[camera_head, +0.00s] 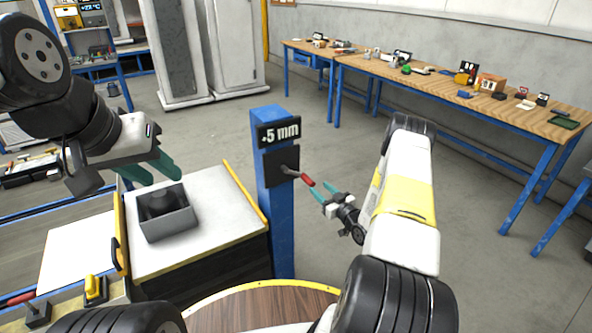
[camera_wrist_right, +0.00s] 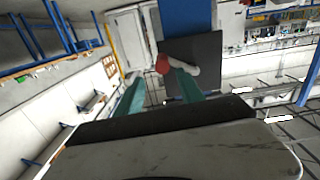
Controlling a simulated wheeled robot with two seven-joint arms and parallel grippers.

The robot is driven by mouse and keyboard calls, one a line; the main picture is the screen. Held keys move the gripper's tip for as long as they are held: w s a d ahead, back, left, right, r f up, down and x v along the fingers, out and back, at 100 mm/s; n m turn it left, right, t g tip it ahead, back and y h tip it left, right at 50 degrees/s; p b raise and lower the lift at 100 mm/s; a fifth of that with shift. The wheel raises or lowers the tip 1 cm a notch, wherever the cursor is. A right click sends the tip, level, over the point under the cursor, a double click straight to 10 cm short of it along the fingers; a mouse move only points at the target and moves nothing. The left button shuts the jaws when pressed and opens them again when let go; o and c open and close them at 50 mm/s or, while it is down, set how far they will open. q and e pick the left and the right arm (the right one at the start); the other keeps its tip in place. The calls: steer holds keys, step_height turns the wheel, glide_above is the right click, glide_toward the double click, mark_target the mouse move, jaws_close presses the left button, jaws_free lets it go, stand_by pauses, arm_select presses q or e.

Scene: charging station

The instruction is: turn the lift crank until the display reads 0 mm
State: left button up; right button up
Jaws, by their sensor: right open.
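The lift crank (camera_head: 290,171) sticks out from a dark plate on the blue post (camera_head: 282,225). Its red handle (camera_head: 307,180) points right and slightly down. The display (camera_head: 279,133) above it reads 5 mm, with a small unclear sign in front. My right gripper (camera_head: 323,191) is open and empty, just right of and below the red handle. In the right wrist view the red handle (camera_wrist_right: 163,64) shows just beyond and between the teal fingertips (camera_wrist_right: 157,78). My left gripper (camera_head: 160,176) is over the bench at the left, its teal fingers apart and empty.
A grey box-like fixture (camera_head: 166,217) stands on the pale bench top (camera_head: 215,195) below my left gripper. A round wooden top (camera_head: 255,308) with a yellow rim is in front of the post. A long worktable (camera_head: 440,85) with several items stands at the back right. The floor between is clear.

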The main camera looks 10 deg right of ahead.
mark_target(310, 182)
steer(key=x, duration=0.7)
steer(key=shift+w+a+f, duration=0.15)
steer(key=shift+a+f, duration=0.15)
steer(key=shift+f, duration=0.05)
jaws_close()
stand_by(1.2)
